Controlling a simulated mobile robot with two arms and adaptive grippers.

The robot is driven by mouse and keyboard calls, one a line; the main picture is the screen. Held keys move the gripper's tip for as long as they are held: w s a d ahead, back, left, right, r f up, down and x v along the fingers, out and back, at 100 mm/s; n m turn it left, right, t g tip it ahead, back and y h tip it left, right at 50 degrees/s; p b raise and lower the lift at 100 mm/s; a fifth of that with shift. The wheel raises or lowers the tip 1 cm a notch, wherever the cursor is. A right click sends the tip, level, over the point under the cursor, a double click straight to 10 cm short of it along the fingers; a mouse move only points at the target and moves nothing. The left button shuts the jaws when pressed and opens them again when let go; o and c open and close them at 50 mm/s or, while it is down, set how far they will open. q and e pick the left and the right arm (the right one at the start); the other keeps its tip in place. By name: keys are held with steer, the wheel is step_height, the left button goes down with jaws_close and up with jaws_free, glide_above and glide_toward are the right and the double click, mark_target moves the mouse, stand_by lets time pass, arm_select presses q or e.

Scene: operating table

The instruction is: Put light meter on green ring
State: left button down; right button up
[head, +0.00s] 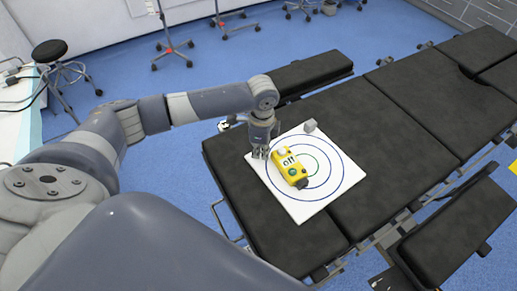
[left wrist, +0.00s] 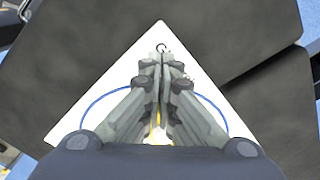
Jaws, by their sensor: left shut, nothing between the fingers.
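The yellow light meter (head: 291,169) lies tilted across the middle of a white board with concentric rings. It has a white dome at one end, a dark display and a dark end piece. It covers part of the inner rings, including the small green ring (head: 317,161), so its exact fit inside that ring is hard to tell. My left gripper (head: 260,153) points down over the board's left part, beside the meter and apart from it. In the left wrist view its fingers (left wrist: 160,62) are together and empty, with a sliver of yellow (left wrist: 157,134) behind them. My right gripper is not seen.
The white board (head: 303,212) lies on the black operating table (head: 385,130). Table pads to the right are clear. A stool (head: 58,65) and wheeled stands are on the blue floor beyond.

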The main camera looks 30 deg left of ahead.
mark_target(286, 156)
arm_select(q)
steer(key=shift+d, duration=0.15)
steer(key=d, duration=0.2)
steer(key=w+d+p, duration=0.1)
steer(key=d, duration=0.1)
steer(key=w+d+p, duration=0.1)
steer(key=d, duration=0.1)
steer(key=shift+w+d+r, duration=0.1)
steer(key=shift+w+d, duration=0.05)
steer(key=shift+d, duration=0.1)
steer(key=shift+w+d, duration=0.1)
steer(key=shift+d, duration=0.2)
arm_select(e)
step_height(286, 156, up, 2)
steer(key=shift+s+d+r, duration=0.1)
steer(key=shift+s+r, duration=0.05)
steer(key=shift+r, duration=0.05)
arm_select(q)
steer(key=shift+p, duration=0.3)
